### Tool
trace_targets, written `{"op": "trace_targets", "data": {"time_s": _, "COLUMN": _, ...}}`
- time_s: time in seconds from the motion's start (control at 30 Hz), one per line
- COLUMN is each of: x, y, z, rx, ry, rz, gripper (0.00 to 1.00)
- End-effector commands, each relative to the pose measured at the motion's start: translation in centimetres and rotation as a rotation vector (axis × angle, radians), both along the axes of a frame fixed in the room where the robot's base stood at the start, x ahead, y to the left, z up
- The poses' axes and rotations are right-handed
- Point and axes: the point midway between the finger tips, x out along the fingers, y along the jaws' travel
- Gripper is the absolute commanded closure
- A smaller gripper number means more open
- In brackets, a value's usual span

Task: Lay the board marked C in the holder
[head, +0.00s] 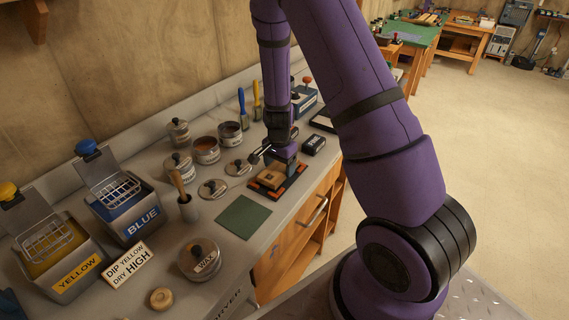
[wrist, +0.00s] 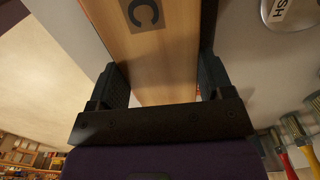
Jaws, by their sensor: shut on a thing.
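The board marked C (wrist: 150,60) is pale wood with a grey plate bearing a black C, and it lies between the two fingers in the wrist view. My gripper (wrist: 165,85) is shut on it, one dark finger along each side. In the head view my gripper (head: 265,153) is low over the bench, by a dark holder (head: 293,186) with orange edging. A wooden piece (head: 270,178) shows at the holder below my gripper. I cannot tell whether it is the C board, or whether the held board touches the holder.
A green mat (head: 243,217) lies left of the holder, and a black block (head: 314,144) lies right of it. Open cans (head: 206,150), lids and brushes stand behind. A blue tank (head: 125,210), yellow tank (head: 60,260) and WAX tin (head: 199,260) stand left. The bench's front edge is close.

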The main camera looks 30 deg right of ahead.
Motion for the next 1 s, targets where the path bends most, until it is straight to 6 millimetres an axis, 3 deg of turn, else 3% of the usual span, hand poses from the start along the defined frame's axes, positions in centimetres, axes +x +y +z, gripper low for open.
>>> {"op": "trace_targets", "data": {"time_s": 0.1, "x": 0.1, "y": 0.7, "z": -0.9, "rx": 0.0, "ry": 0.0, "rz": 0.002, "gripper": 0.56}}
{"op": "trace_targets", "data": {"time_s": 0.43, "x": 0.1, "y": 0.6, "z": -1.1, "rx": 0.0, "ry": 0.0, "rz": 0.001, "gripper": 0.56}}
{"op": "trace_targets", "data": {"time_s": 0.47, "x": 0.1, "y": 0.6, "z": -1.1, "rx": 0.0, "ry": -0.001, "rz": 0.001, "gripper": 0.22}}
{"op": "trace_targets", "data": {"time_s": 0.57, "x": 0.1, "y": 0.6, "z": -1.1, "rx": -0.001, "ry": -0.001, "rz": 0.001, "gripper": 0.01}}
{"op": "trace_targets", "data": {"time_s": 0.87, "x": 0.1, "y": 0.6, "z": -0.9, "rx": -0.001, "ry": -0.001, "rz": 0.001, "gripper": 0.01}}
{"op": "trace_targets", "data": {"time_s": 1.0, "x": 0.2, "y": 0.6, "z": 0.2, "rx": -0.002, "ry": -0.004, "rz": 0.002, "gripper": 0.01}}
